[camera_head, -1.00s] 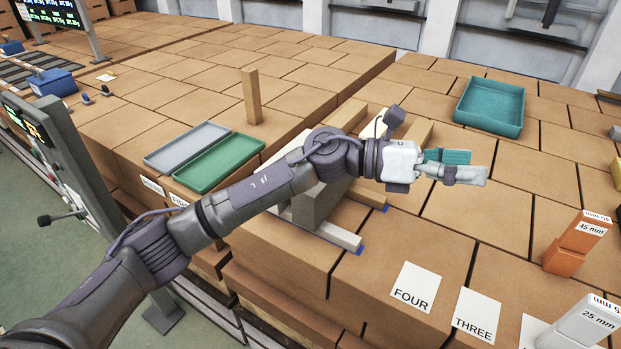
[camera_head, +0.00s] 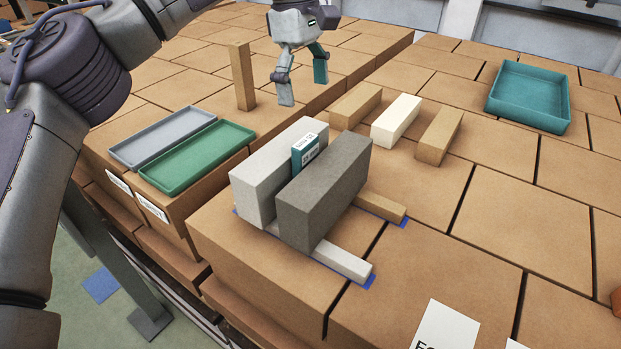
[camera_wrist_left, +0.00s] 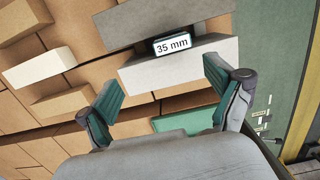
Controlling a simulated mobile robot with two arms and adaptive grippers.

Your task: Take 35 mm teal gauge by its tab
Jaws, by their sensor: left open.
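The teal gauge (camera_head: 305,153) stands in the gap between a light grey block (camera_head: 262,178) and a dark grey block (camera_head: 323,195). In the left wrist view the label (camera_wrist_left: 172,45) reads "35 mm". My left gripper (camera_head: 303,84) is open and empty, up behind the blocks in the head view and apart from the gauge. In the left wrist view its spread fingers (camera_wrist_left: 164,90) show below the label. My right gripper is not in view.
Two bars, one pale (camera_head: 345,264) and one wooden (camera_head: 380,207), lie under the blocks. Small blocks (camera_head: 396,121) lie behind them. A wooden post (camera_head: 243,77) stands near the grey tray (camera_head: 163,142) and green tray (camera_head: 198,157). A teal tray (camera_head: 528,97) sits back right.

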